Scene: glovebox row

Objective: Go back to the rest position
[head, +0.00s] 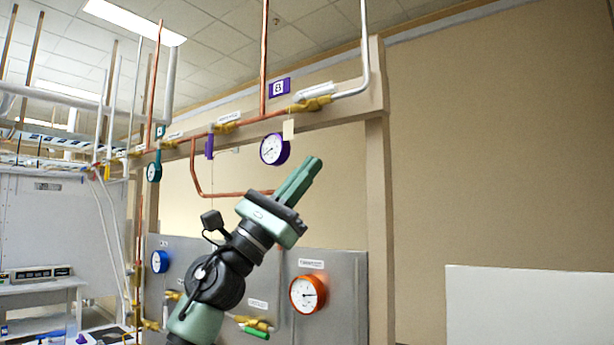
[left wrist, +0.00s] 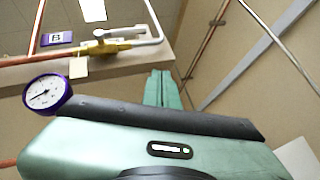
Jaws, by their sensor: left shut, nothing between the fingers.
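My left gripper (head: 303,177) is raised in front of the pipe frame, pointing up and to the right in the head view. Its green fingers are shut together with nothing between them. In the left wrist view the gripper (left wrist: 161,88) also shows with its fingers side by side, apart from the pipes and gauge behind. My right gripper is in neither view.
A purple-rimmed gauge (head: 274,149) hangs on the beam (head: 340,108) behind the gripper. An orange gauge (head: 307,294) and a blue gauge (head: 160,261) sit on the grey panel (head: 345,290). A white board (head: 530,305) stands at right. Open space lies before the beige wall (head: 490,150).

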